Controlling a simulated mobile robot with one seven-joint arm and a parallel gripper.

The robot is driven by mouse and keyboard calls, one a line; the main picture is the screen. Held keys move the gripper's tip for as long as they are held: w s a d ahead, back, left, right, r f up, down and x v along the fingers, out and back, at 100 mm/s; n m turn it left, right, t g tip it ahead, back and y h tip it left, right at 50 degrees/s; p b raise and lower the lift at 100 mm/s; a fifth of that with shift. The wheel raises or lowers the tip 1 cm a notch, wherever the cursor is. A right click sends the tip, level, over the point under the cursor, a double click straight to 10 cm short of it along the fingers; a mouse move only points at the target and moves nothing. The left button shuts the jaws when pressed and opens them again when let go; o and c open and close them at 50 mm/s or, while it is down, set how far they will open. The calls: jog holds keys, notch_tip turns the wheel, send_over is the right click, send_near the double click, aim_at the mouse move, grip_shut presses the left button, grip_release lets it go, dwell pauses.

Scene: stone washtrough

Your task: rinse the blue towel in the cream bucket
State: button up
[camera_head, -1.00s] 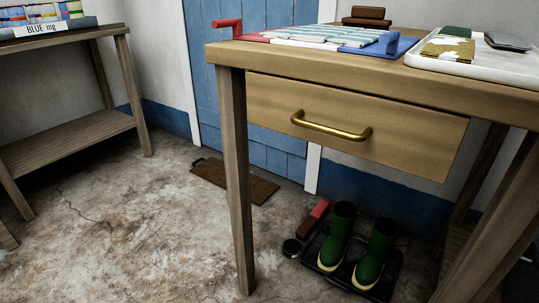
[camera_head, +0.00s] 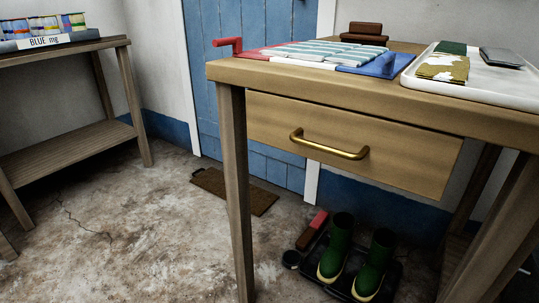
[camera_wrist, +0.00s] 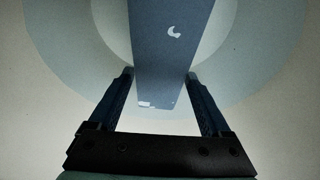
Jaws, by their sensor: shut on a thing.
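In the wrist view my gripper (camera_wrist: 159,74) has its two dark fingers on either side of a flat dark blue piece (camera_wrist: 172,60) with small white marks. It looks like the blue towel, and the fingers are shut on it. It extends up out of the top of the picture. Behind it is a pale surface with round, ring-like bands of grey-blue; I cannot tell whether this is the cream bucket. My gripper does not show in the head view, and no cream bucket can be made out there.
A wooden table (camera_head: 225,72) with a closed drawer (camera_head: 350,140) bears a white tray (camera_head: 470,100) and red, white and blue items. Green boots (camera_head: 340,245) stand below. A brown mat (camera_head: 235,190) lies by the blue door (camera_head: 235,90). A shelf (camera_head: 70,150) stands left; the floor between is clear.

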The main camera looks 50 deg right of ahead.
jog(key=shift+r, duration=0.1)
jog(key=shift+w+f+b, duration=0.1)
jog(key=shift+f+b, duration=0.65)
jog(key=shift+f, duration=0.3)
jog(key=shift+s, duration=0.2)
dwell(0.3)
notch_tip(320, 180, up, 2)
jog(key=shift+a+p, duration=0.1)
jog(key=shift+p, duration=1.15)
jog(key=shift+w, duration=0.15)
